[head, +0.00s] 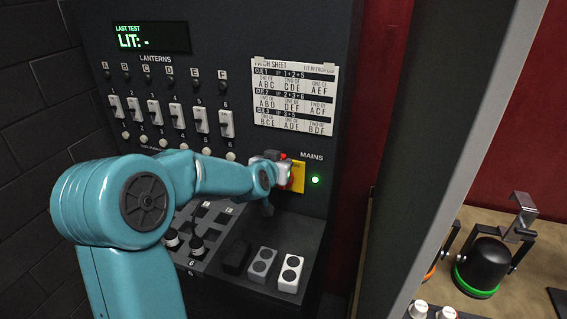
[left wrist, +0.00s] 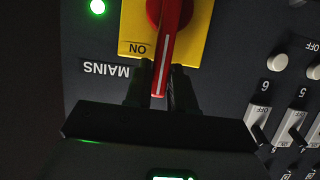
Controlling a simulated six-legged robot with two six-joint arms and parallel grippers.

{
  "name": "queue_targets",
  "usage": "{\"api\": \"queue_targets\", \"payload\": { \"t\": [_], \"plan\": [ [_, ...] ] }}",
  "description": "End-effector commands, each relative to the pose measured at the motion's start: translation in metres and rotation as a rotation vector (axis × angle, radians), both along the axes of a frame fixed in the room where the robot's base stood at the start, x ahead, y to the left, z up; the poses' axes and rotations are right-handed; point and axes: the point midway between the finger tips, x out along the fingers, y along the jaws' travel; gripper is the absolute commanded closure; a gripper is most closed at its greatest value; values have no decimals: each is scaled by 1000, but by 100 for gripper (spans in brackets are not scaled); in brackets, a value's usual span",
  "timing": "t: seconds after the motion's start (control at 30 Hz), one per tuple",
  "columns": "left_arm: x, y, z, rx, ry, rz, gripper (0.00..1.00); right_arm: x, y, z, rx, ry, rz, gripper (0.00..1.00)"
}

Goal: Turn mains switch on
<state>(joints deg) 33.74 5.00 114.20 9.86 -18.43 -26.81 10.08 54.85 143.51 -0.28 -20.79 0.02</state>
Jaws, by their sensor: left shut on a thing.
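The mains switch has a red rotary handle (left wrist: 170,35) with a white line, on a yellow plate (head: 299,178) on the dark panel. My left gripper (left wrist: 158,88) is shut on the free end of the red handle. In the left wrist view, which shows the panel upside down, the handle lies nearly along the line of my fingers, beside the printed "ON" (left wrist: 138,48). A green lamp (head: 315,180) beside the plate is lit. In the head view my left wrist and gripper hide most of the handle. My right gripper is not in view.
Left of the switch are rows of lantern switches (head: 198,120) and round buttons. A patch sheet (head: 293,92) hangs above. A display (head: 150,38) reads "LIT: -". A grey partition (head: 440,130) stands at the right.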

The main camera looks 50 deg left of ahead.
Motion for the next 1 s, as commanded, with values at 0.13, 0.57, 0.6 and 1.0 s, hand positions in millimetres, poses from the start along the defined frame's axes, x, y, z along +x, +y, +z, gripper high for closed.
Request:
{"api": "queue_targets", "payload": {
  "t": [0.13,0.57,0.6,1.0],
  "plan": [
    [0,0,-2,0,6,-3,100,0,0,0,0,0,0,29],
    [1,-1,-2,0,5,-3,55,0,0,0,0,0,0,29],
    [1,-1,-2,0,5,-3,55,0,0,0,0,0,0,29],
    [-26,-19,13,3,-1,-1,55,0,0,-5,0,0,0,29]
  ]
}}
